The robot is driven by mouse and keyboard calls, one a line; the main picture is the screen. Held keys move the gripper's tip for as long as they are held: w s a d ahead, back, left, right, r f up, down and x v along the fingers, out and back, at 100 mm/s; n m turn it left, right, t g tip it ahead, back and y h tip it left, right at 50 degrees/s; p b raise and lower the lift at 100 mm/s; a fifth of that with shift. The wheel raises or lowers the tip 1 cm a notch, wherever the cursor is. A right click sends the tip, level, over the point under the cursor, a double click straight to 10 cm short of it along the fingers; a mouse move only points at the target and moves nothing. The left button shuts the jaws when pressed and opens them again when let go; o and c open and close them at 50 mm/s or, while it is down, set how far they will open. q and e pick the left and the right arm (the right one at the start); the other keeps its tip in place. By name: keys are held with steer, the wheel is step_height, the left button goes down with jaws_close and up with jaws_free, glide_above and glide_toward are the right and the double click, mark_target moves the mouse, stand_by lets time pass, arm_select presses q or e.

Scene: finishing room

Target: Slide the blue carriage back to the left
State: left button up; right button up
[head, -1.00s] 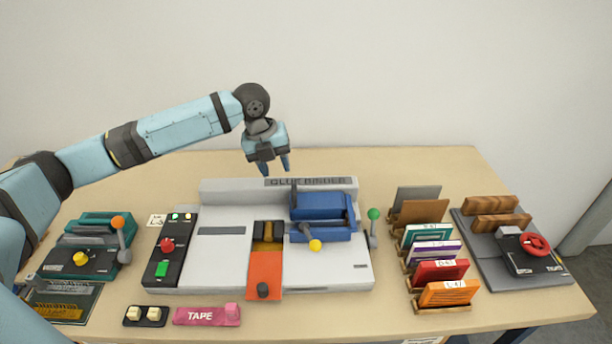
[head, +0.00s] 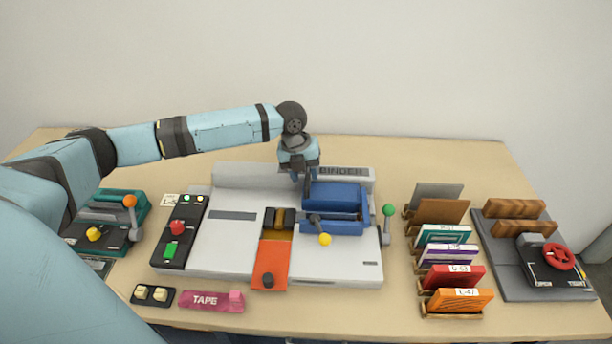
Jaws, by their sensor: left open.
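The blue carriage (head: 335,197) sits on the right half of the grey glue binder (head: 225,242), to the right of the orange strip (head: 271,265). A dark upright post (head: 308,188) stands at the carriage's back left end. My left gripper (head: 306,178) is open and points down at the top of this post. Its fingertips show to either side of the post, but I cannot tell whether they touch it. The gripper hides part of the binder's back label. My right gripper is not in view.
A green-knobbed lever (head: 388,212) stands just right of the binder. A control panel (head: 180,230) with red and green buttons is at its left. Racked booklets (head: 450,254) stand farther right. A pink tape block (head: 211,300) lies in front.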

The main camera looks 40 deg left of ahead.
arm_select(q)
steer(key=shift+w+d+f, duration=0.1)
steer(key=shift+d+f, duration=0.05)
steer(key=shift+f, duration=0.75)
steer(key=shift+c, duration=0.3)
jaws_close()
